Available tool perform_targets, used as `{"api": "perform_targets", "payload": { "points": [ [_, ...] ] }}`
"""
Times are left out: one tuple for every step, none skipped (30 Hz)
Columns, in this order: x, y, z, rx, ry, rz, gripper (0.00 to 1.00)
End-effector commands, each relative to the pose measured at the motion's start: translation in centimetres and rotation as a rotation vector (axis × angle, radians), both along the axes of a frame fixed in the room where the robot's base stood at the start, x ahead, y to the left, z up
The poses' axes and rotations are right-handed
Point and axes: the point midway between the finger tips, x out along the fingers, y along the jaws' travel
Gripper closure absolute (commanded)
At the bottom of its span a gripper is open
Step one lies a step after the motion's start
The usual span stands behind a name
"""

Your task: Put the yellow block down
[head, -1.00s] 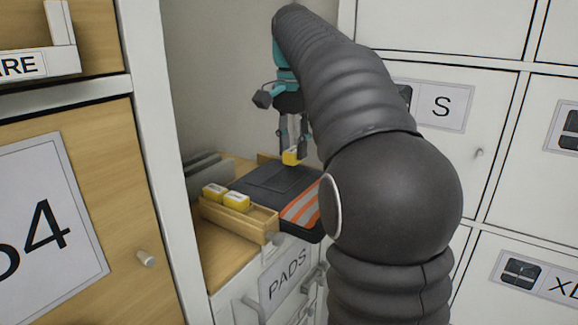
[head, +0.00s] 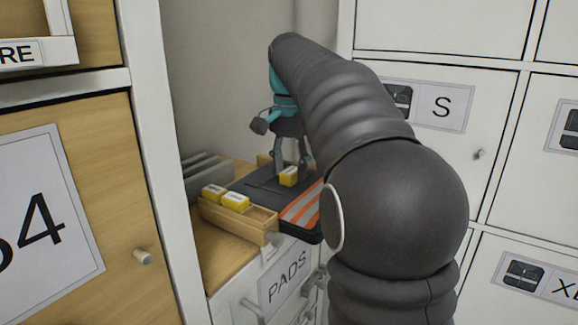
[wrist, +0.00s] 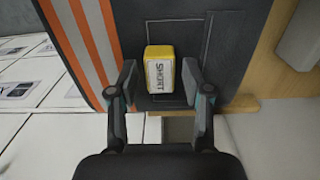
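The yellow block (head: 288,177) sits on the dark folded garment (head: 262,184) with orange stripes. In the wrist view the block (wrist: 160,70) shows a white face labelled "SHORT", and it lies on the plain dark part of the garment (wrist: 190,28), beside the stripes. My gripper (head: 290,172) is around the block, low over the garment. In the wrist view my gripper (wrist: 159,72) is open, with a gap between each finger and the block. The block's underside is hidden.
A wooden tray (head: 232,221) with two other yellow blocks (head: 225,196) stands left of the garment, on a wooden top above drawers labelled "PADS" (head: 288,281). Grey upright items (head: 208,175) stand behind the tray. White lockers (head: 440,55) are to the right, close to my arm.

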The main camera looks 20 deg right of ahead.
Motion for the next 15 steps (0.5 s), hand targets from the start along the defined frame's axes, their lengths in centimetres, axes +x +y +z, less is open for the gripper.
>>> {"api": "perform_targets", "payload": {
  "points": [
    [0.0, 0.0, 0.0, 0.0, 0.0, 0.0, 0.45],
    [0.0, 0.0, 0.0, 0.0, 0.0, 0.0, 0.45],
    [0.0, 0.0, 0.0, 0.0, 0.0, 0.0, 0.45],
    [0.0, 0.0, 0.0, 0.0, 0.0, 0.0, 0.45],
    [0.0, 0.0, 0.0, 0.0, 0.0, 0.0, 0.45],
    [0.0, 0.0, 0.0, 0.0, 0.0, 0.0, 0.45],
    [0.0, 0.0, 0.0, 0.0, 0.0, 0.0, 0.45],
    [0.0, 0.0, 0.0, 0.0, 0.0, 0.0, 0.45],
    [0.0, 0.0, 0.1, 0.0, 0.0, 0.0, 0.45],
    [0.0, 0.0, 0.3, 0.0, 0.0, 0.0, 0.45],
    [0.0, 0.0, 0.5, -0.001, -0.001, 0.0, 0.45],
    [0.1, 0.0, 0.8, 0.0, -0.001, 0.0, 0.45],
    [0.1, 0.0, 1.2, -0.001, -0.003, 0.0, 0.45],
    [0.1, 0.0, 1.6, 0.0, -0.001, 0.0, 0.45],
    [0.1, 0.0, 2.2, 0.0, -0.001, 0.0, 0.45]
  ]
}}
